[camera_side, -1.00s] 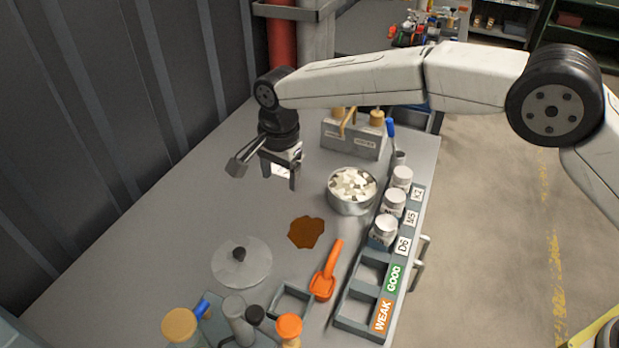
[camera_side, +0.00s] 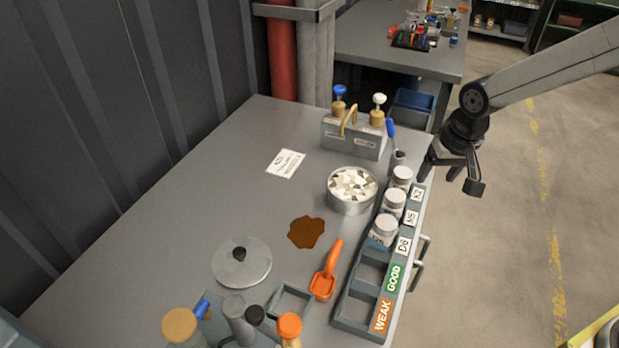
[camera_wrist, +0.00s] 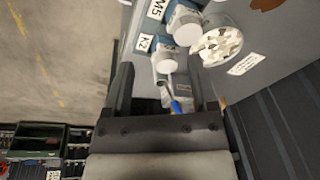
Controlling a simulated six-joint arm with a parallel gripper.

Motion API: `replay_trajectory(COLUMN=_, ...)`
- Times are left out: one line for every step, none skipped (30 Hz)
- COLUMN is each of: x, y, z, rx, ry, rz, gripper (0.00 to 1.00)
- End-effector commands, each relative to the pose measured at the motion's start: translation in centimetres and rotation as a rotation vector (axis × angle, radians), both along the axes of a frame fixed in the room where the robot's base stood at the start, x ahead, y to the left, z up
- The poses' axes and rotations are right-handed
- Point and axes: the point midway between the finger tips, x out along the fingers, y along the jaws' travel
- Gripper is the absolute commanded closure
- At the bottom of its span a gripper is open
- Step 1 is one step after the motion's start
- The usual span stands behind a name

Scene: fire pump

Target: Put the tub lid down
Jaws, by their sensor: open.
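The tub lid (camera_side: 258,270), a clear grey disc with a dark knob, lies flat on the table at the front left in the side view. The round metal tub (camera_side: 350,203) stands uncovered, full of pale chips (camera_side: 352,184); it also shows in the wrist view (camera_wrist: 212,59). My gripper (camera_side: 463,182) is off the table's right edge, past the jars, far from the lid. Its jaws are open and empty. In the wrist view my gripper (camera_wrist: 168,85) has its fingers apart, with the blue-handled tool seen beyond them. The lid is not in the wrist view.
Several white jars (camera_side: 392,202) stand in the rack (camera_side: 350,322) along the right edge. An orange scoop (camera_side: 325,282) and a brown stain (camera_side: 306,232) lie mid-table. A white card (camera_side: 286,163) lies behind. A grey block (camera_side: 352,140) with a handle stands at the back.

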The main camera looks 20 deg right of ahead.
Motion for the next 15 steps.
replay_trajectory(x=-1.4, y=-1.2, z=-0.1, rx=-0.008, ry=-0.007, rz=0.023, gripper=0.26)
replay_trajectory(x=-2.1, y=-1.8, z=-0.2, rx=-0.014, ry=-0.011, rz=0.042, gripper=0.26)
replay_trajectory(x=-3.2, y=-2.5, z=-0.3, rx=-0.021, ry=-0.017, rz=0.068, gripper=0.26)
replay_trajectory(x=-4.0, y=-3.1, z=-0.5, rx=-0.026, ry=-0.022, rz=0.086, gripper=0.26)
replay_trajectory(x=-4.8, y=-3.5, z=-0.6, rx=-0.032, ry=-0.027, rz=0.104, gripper=0.26)
replay_trajectory(x=-5.8, y=-4.2, z=-0.8, rx=-0.039, ry=-0.032, rz=0.127, gripper=0.26)
replay_trajectory(x=-6.6, y=-4.6, z=-0.9, rx=-0.045, ry=-0.035, rz=0.145, gripper=0.26)
replay_trajectory(x=-7.3, y=-5.0, z=-1.1, rx=-0.05, ry=-0.039, rz=0.162, gripper=0.26)
replay_trajectory(x=-8.2, y=-5.4, z=-1.3, rx=-0.058, ry=-0.041, rz=0.18, gripper=0.26)
replay_trajectory(x=-8.8, y=-5.7, z=-1.4, rx=-0.062, ry=-0.045, rz=0.195, gripper=0.26)
replay_trajectory(x=-9.4, y=-6.0, z=-1.5, rx=-0.066, ry=-0.048, rz=0.206, gripper=0.26)
replay_trajectory(x=-10.0, y=-6.3, z=-1.6, rx=-0.071, ry=-0.051, rz=0.22, gripper=0.26)
replay_trajectory(x=-10.5, y=-6.4, z=-1.8, rx=-0.075, ry=-0.052, rz=0.231, gripper=0.26)
replay_trajectory(x=-10.8, y=-6.5, z=-1.8, rx=-0.077, ry=-0.054, rz=0.238, gripper=0.26)
replay_trajectory(x=-11.2, y=-6.7, z=-1.9, rx=-0.08, ry=-0.055, rz=0.248, gripper=0.26)
